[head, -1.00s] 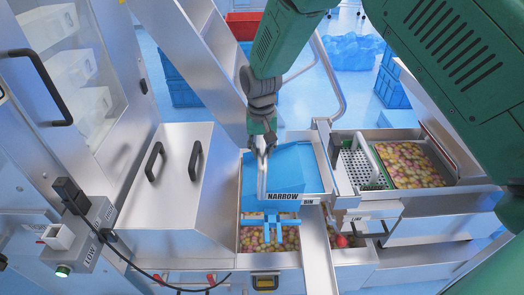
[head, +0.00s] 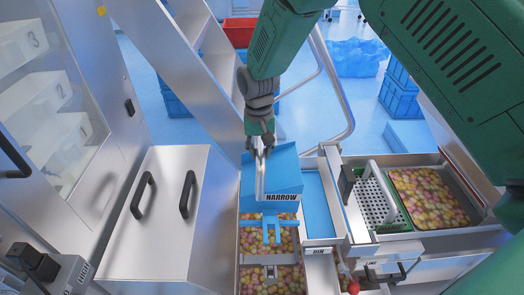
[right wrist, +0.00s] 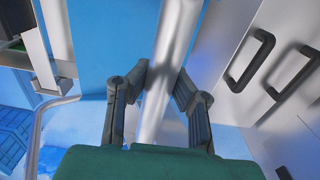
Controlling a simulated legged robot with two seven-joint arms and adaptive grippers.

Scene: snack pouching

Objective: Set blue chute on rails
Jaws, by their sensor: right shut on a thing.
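The blue chute (head: 285,178), labelled NARROW, has a blue forked lower end and a silver bar handle (head: 260,182). My right gripper (head: 262,145) is shut on this handle. In the right wrist view, my right gripper's fingers (right wrist: 160,78) lie on both sides of the silver bar (right wrist: 168,100), with blue surface behind. The chute's front end hangs over a bin of colourful snacks (head: 255,278). I cannot tell whether the chute touches the metal edges beside it. My left gripper is not in view.
A blue panel (head: 318,205) with a BIN label lies just right of the chute. A steel cover (head: 160,215) with two black handles stands left. A perforated plate (head: 374,202) and another snack tray (head: 430,195) are at right. A red-tipped lever (head: 353,288) is at the lower right.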

